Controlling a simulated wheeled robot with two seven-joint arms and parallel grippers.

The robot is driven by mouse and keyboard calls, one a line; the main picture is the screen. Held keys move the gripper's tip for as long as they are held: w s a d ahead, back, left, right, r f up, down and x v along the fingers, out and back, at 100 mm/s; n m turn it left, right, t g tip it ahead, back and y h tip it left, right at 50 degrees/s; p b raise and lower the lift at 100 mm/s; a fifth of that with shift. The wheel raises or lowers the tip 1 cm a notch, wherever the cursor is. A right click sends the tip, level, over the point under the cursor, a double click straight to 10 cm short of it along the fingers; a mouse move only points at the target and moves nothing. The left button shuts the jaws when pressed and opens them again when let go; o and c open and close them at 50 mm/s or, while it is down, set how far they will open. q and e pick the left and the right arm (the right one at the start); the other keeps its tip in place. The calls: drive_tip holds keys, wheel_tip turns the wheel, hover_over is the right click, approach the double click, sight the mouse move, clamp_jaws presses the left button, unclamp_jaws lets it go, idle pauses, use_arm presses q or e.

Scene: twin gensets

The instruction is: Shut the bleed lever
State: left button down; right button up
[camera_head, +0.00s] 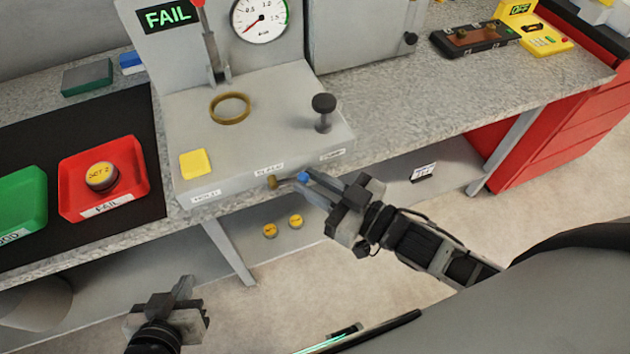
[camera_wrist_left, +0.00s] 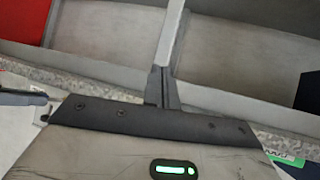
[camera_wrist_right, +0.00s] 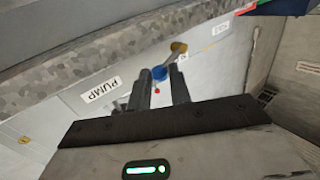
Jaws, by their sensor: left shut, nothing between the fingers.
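The bleed lever, with a brass pivot (camera_head: 273,182) and a blue tip (camera_head: 303,177), sits on the front face of the grey test box (camera_head: 240,160), below the middle label. In the right wrist view the brass part (camera_wrist_right: 178,47) and blue tip (camera_wrist_right: 160,73) show just beyond my fingertips. My right gripper (camera_head: 312,186) is at the lever, fingers apart, with the blue tip at the mouth of the gap (camera_wrist_right: 158,84); I cannot tell whether they touch it. My left gripper (camera_head: 178,296) is shut and empty, low in front of the bench; its joined fingers show in the left wrist view (camera_wrist_left: 163,84).
The box carries a gauge (camera_head: 260,18), a FAIL display (camera_head: 168,15), a brass ring (camera_head: 230,108) and a black knob (camera_head: 324,105). Red (camera_head: 130,155) and green (camera_head: 22,205) trays stand left. Below is a shelf with two yellow discs (camera_head: 283,226). The bench's right front is clear.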

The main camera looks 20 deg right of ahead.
clamp_jaws()
drive_tip(key=shift+d+f+m+t+b, duration=0.1)
drive_tip(key=shift+f+m+t+b, duration=0.6)
drive_tip(key=shift+m+b, duration=0.4)
drive_tip(key=o, duration=0.8)
unclamp_jaws()
drive_tip(key=v, duration=1.6)
drive_tip(key=shift+w+d, duration=0.15)
drive_tip(key=shift+w, duration=0.05)
